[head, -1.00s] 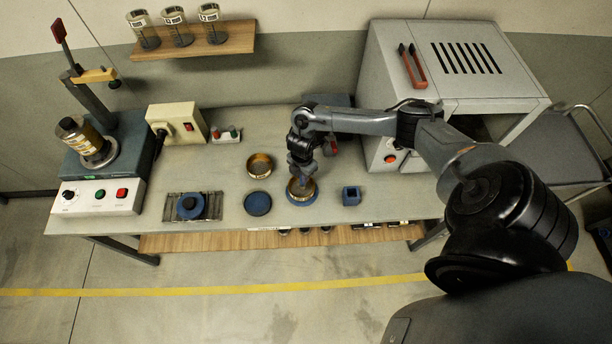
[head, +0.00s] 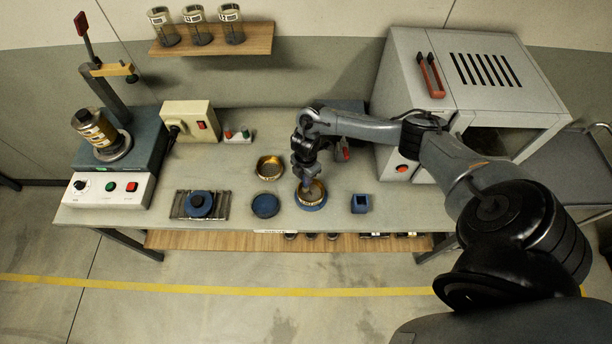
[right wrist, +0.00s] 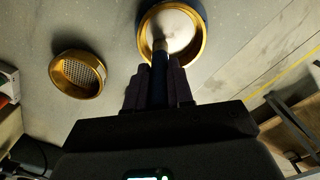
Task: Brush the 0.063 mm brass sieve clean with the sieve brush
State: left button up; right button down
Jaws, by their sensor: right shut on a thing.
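A brass sieve (head: 315,190) with a fine, pale mesh sits in a blue round base (head: 312,206) at the middle front of the bench; it also shows in the right wrist view (right wrist: 180,28). No size label is readable on it. My right gripper (head: 306,178) is shut on the sieve brush (right wrist: 159,72), a slim blue handle. The gripper is just above the sieve's left part. The brush tip points down into the sieve over the mesh; whether it touches is unclear. My left gripper is not in view.
A second brass sieve (head: 269,167) with coarser mesh stands behind left. A blue disc (head: 265,206) lies to the left, a blue square cup (head: 361,203) to the right. A grey oven (head: 470,85) stands at the right, a press (head: 118,140) at the left.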

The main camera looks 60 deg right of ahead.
jog(key=shift+f, duration=0.1)
jog(key=shift+f+b, duration=0.4)
jog(key=shift+f, duration=0.1)
dwell(0.6)
dwell(0.6)
jog(key=shift+s+p, duration=0.15)
jog(key=shift+p, duration=0.2)
jog(key=shift+s+a+r+p, duration=0.1)
jog(key=shift+s+p, duration=0.25)
jog(key=shift+s+a+p, duration=0.15)
jog(key=shift+s+p, duration=0.3)
jog(key=shift+s, duration=0.15)
jog(key=shift+w, duration=0.2)
